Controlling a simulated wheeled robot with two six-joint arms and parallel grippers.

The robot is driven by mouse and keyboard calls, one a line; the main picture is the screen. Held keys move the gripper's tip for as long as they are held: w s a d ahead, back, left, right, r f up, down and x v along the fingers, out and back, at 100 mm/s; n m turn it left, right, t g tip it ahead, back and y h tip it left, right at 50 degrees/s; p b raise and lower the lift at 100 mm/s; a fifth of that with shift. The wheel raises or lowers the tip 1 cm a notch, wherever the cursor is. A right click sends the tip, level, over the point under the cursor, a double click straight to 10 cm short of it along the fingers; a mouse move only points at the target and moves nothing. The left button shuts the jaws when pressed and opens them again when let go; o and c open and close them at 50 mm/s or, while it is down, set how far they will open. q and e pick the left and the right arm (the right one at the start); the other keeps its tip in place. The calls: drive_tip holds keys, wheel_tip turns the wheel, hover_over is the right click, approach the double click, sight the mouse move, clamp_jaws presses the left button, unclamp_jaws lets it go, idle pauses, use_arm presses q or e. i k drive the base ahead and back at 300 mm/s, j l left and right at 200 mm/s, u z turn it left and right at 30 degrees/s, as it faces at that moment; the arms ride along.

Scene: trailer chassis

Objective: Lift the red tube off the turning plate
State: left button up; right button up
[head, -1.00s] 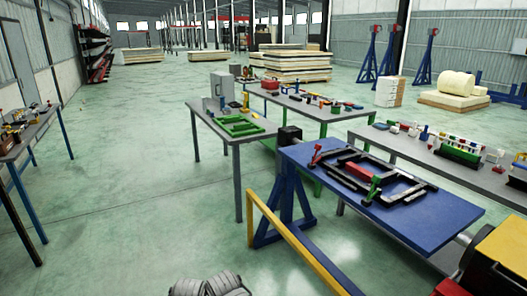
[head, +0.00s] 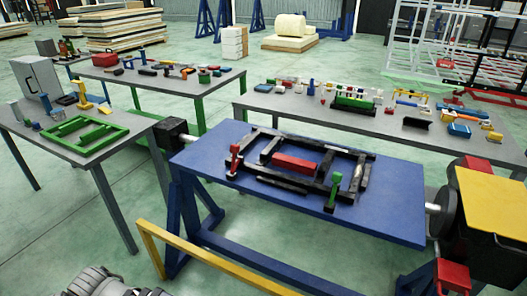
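The red tube (head: 296,163) is a short rectangular bar. It lies on the blue turning plate (head: 215,150), in the middle of a black frame (head: 325,145) made of several bars. A red upright clamp-like piece (head: 235,160) stands at the frame's left side, and a green one (head: 333,190) at its front right. The plate looks close to level on its blue stand. I see neither gripper in the head view. Whether the tube touches the frame bars is too small to tell.
A yellow rail (head: 235,265) runs low in front of the stand. A yellow-topped dark machine (head: 490,205) is at the plate's right end. A grey table with a green frame (head: 85,135) stands left. Tables with small parts (head: 365,115) stand behind.

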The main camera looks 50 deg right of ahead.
sight(309, 169)
drive_tip(key=i, duration=1.85)
drive_tip(key=i+z, duration=0.25)
drive_tip(key=i, duration=0.25)
drive_tip(key=z, duration=3.45)
drive_tip(key=k+l, duration=0.05)
